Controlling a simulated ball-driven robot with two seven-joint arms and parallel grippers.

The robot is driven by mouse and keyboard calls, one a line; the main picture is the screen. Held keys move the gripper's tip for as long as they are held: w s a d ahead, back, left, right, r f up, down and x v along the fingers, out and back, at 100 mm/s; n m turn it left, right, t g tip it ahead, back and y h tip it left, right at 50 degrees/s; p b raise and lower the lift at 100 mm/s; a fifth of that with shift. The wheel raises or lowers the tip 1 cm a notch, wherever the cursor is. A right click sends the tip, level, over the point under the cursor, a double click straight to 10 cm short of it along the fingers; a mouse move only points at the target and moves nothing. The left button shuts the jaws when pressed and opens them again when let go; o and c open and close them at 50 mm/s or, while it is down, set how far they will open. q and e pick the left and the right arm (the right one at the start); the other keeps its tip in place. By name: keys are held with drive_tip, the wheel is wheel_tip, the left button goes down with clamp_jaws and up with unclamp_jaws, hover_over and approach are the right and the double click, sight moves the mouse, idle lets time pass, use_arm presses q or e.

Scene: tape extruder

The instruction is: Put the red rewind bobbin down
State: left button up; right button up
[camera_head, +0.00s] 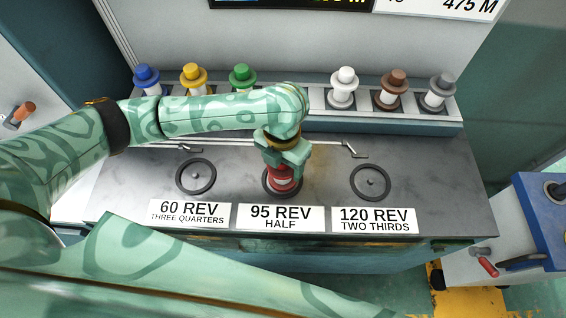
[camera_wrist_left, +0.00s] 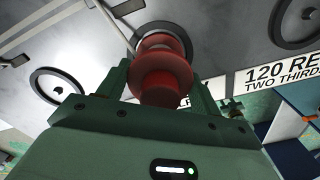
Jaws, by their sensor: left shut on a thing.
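The red rewind bobbin (camera_head: 282,181) is upright at the middle ring (camera_head: 267,188), behind the "95 REV HALF" label (camera_head: 281,218). My left gripper (camera_head: 284,162) comes down from above and is shut on the bobbin's upper part. In the left wrist view the red bobbin (camera_wrist_left: 162,72) sits between the two fingers of the left gripper (camera_wrist_left: 160,95). I cannot tell whether the bobbin's base touches the surface inside the ring. My right gripper is not in view.
The left ring (camera_head: 196,178) and right ring (camera_head: 370,184) are empty. Blue (camera_head: 146,78), yellow (camera_head: 194,78), green (camera_head: 242,77), white (camera_head: 343,86), brown (camera_head: 391,90) and grey (camera_head: 439,92) bobbins stand on the back shelf. A thin rod crosses behind the rings.

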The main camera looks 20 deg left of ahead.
use_arm(q)
drive_tip(key=shift+r, duration=0.1)
drive_tip(key=o, duration=1.1)
drive_tip(key=shift+o, duration=0.2)
wheel_tip(320, 180, up, 12)
drive_tip(key=p, duration=0.5)
drive_tip(key=shift+p, duration=0.4)
